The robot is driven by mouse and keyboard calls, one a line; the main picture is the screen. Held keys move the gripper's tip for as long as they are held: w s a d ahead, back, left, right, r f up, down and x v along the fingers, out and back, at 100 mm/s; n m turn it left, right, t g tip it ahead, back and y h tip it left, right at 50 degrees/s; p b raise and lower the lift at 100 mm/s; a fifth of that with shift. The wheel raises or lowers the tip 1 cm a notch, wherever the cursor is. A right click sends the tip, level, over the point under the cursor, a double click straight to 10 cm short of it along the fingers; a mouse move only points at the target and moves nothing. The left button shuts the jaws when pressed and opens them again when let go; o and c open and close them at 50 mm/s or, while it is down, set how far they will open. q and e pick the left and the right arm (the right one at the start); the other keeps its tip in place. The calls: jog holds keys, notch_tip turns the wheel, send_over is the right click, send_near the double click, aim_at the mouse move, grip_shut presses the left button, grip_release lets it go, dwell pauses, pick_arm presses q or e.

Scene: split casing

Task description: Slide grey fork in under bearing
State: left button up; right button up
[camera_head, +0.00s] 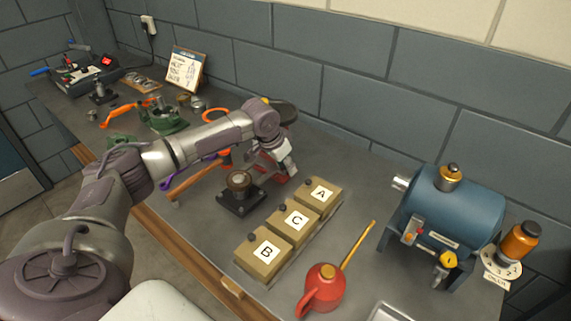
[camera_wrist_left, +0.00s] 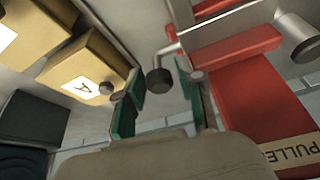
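The bearing (camera_head: 240,181) appears as a round ring-shaped part on a black square base (camera_head: 238,203) on the bench. My left gripper (camera_head: 287,170) is low over a red tool behind and right of that base. In the left wrist view, the red tool (camera_wrist_left: 240,95) is labelled "PULLE…" and carries a flat grey piece (camera_wrist_left: 235,25), probably the grey fork. A bent grey rod with a black knob (camera_wrist_left: 159,81) lies between the green-padded fingers of my left gripper (camera_wrist_left: 158,72). The fingers stand apart, with gaps beside the knob. My right gripper is out of view.
Boxes A (camera_head: 320,197), C (camera_head: 294,223) and B (camera_head: 264,253) stand in a row right of the base. A red oil can (camera_head: 322,290) and a blue tank (camera_head: 447,225) stand further right. Tools crowd the bench's left side.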

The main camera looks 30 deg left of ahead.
pick_arm(q)
grip_shut()
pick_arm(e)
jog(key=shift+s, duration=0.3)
pick_arm(q)
jog(key=shift+s+r+p, duration=0.1)
jog(key=shift+s+p, duration=0.2)
jog(key=shift+p, duration=0.1)
jog(key=s+p, duration=0.1)
jog(key=s, duration=0.1)
jog(key=s+p, duration=0.3)
jog(key=s, duration=0.1)
jog(key=shift+a+f+p, duration=0.2)
jog(key=shift+a+p, duration=0.05)
jog(key=shift+p, duration=0.15)
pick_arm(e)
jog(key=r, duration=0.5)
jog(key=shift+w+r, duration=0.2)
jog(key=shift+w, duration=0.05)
